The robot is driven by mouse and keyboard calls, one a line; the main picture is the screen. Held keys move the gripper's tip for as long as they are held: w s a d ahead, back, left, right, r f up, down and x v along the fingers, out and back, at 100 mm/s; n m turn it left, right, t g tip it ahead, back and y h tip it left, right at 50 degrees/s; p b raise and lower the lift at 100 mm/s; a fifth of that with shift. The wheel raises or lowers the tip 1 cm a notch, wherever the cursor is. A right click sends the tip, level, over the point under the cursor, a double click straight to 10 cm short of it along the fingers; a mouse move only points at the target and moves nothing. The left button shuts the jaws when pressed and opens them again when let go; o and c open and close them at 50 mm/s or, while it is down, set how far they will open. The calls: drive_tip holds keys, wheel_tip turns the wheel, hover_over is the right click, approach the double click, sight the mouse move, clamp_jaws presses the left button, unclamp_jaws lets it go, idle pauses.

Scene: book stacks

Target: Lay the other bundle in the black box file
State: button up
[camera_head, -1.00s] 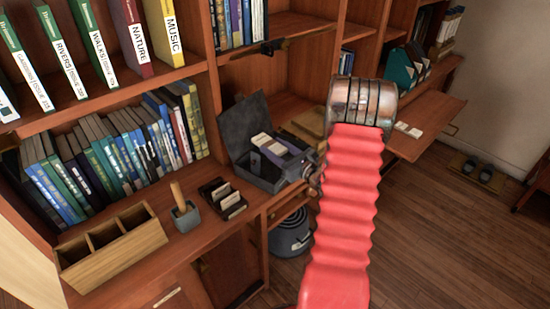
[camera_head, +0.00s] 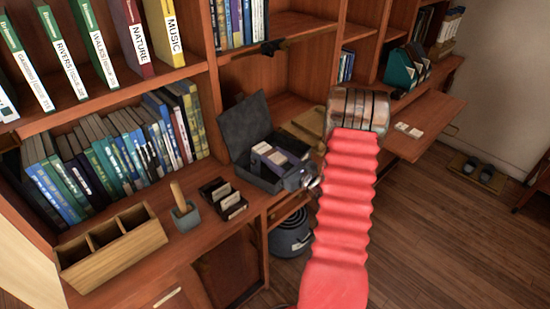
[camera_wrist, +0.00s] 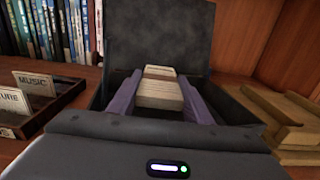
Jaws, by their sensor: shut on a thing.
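The black box file (camera_head: 243,122) stands open on the shelf ledge, lid raised at the back. Its upright lid (camera_wrist: 160,30) fills the middle of the wrist view. My gripper (camera_wrist: 160,98) reaches over the box's front, its two purple fingers shut on the sides of a cream bundle with a brown band (camera_wrist: 158,96). In the head view the held bundle (camera_head: 277,158) is down within the box's walls. Whether it touches the box floor is hidden. A similar pale bundle (camera_head: 408,130) lies on the fold-down leaf to the right.
A black card tray (camera_head: 222,198), a pen cup (camera_head: 186,218) and a wooden divided organizer (camera_head: 112,248) stand left of the box. A tan wooden tray (camera_wrist: 282,122) lies close on its right. Books (camera_head: 110,155) line the shelf to the left.

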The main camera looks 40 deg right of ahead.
drive_tip(key=shift+f, duration=0.6)
drive_tip(key=o, duration=1.1)
drive_tip(key=shift+f, duration=0.1)
drive_tip(key=shift+a, duration=0.1)
drive_tip(key=shift+r, duration=0.35)
drive_tip(key=s, duration=1.2)
drive_tip(key=shift+d+r, duration=0.25)
drive_tip(key=shift+r, duration=0.1)
